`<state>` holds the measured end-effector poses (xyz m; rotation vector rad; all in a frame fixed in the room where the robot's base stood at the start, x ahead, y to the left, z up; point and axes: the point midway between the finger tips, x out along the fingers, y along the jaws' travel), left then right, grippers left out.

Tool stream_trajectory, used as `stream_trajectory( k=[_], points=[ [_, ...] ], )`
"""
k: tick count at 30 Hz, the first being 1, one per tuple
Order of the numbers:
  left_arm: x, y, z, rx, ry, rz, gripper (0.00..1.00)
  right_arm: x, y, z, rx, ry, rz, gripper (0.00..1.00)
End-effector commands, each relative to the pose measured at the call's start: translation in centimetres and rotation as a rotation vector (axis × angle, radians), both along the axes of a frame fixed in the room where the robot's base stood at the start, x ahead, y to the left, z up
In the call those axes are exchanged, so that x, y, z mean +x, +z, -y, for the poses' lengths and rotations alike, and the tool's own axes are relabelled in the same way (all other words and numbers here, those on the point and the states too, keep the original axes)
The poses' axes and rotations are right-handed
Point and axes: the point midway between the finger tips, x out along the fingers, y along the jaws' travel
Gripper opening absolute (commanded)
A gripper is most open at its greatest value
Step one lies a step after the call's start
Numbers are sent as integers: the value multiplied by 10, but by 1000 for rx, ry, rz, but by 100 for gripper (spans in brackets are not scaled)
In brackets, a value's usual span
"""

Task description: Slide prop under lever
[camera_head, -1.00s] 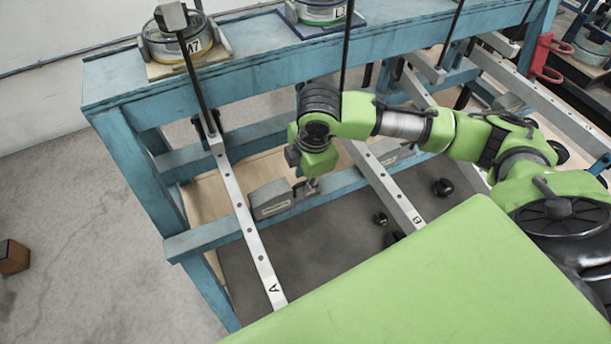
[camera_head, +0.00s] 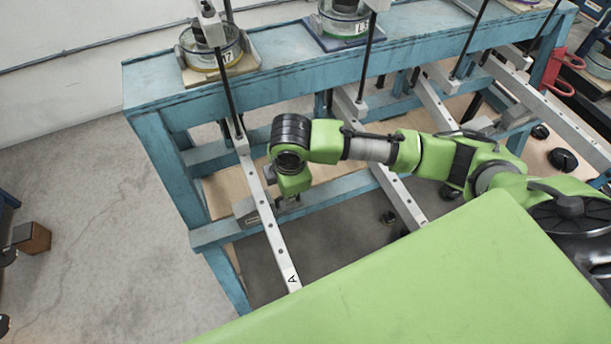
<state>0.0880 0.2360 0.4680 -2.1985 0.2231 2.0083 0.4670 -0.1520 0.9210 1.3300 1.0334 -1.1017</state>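Lever A (camera_head: 271,232) is a long grey bar with holes, running from the blue frame toward the front and marked A near its end. The grey prop block (camera_head: 246,211) sits on the frame's lower blue beam at lever A. Part of it shows left of the bar, and the bar crosses in front of it in this view. Whether it touches the bar's underside I cannot tell. My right gripper (camera_head: 290,199) is low, just right of lever A; my green wrist hides most of its fingers. My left gripper is out of view.
Lever B (camera_head: 398,194) lies to the right, under my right arm. Glass jars, including one marked A7 (camera_head: 210,50), stand on the blue frame's top (camera_head: 290,58). Several black knobs lie beneath the levers. The floor at left is mostly clear, with a brown box (camera_head: 33,238).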

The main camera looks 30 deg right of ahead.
Motion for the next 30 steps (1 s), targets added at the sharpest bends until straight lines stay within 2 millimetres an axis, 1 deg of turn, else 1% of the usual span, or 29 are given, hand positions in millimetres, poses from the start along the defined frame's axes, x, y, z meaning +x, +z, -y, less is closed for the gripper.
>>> stream_trajectory(
  k=[1, 6, 8, 14, 15, 16, 23, 26, 29, 30],
  points=[
    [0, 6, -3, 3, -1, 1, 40, -1, 3, -9, 6, 5, -4, 0],
    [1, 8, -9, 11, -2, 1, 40, -1, 1, -18, 7, 6, -1, 0],
    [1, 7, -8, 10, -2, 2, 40, -1, 0, -19, 8, 7, -1, 0],
    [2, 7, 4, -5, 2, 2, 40, -1, 0, -18, 7, 6, -3, 0],
    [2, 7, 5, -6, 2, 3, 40, -1, 0, -18, 8, 8, -3, 18],
    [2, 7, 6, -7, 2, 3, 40, -1, 0, -18, 7, 6, -3, 25],
    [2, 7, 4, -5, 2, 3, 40, 0, 0, -16, 1, 3, -1, 25],
    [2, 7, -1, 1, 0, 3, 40, 0, 1, -15, 0, 3, -1, 25],
    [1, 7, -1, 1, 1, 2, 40, 0, 6, -15, 1, 2, 0, 25],
    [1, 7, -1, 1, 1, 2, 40, -1, 11, -15, 1, 3, 1, 25]
  ],
)
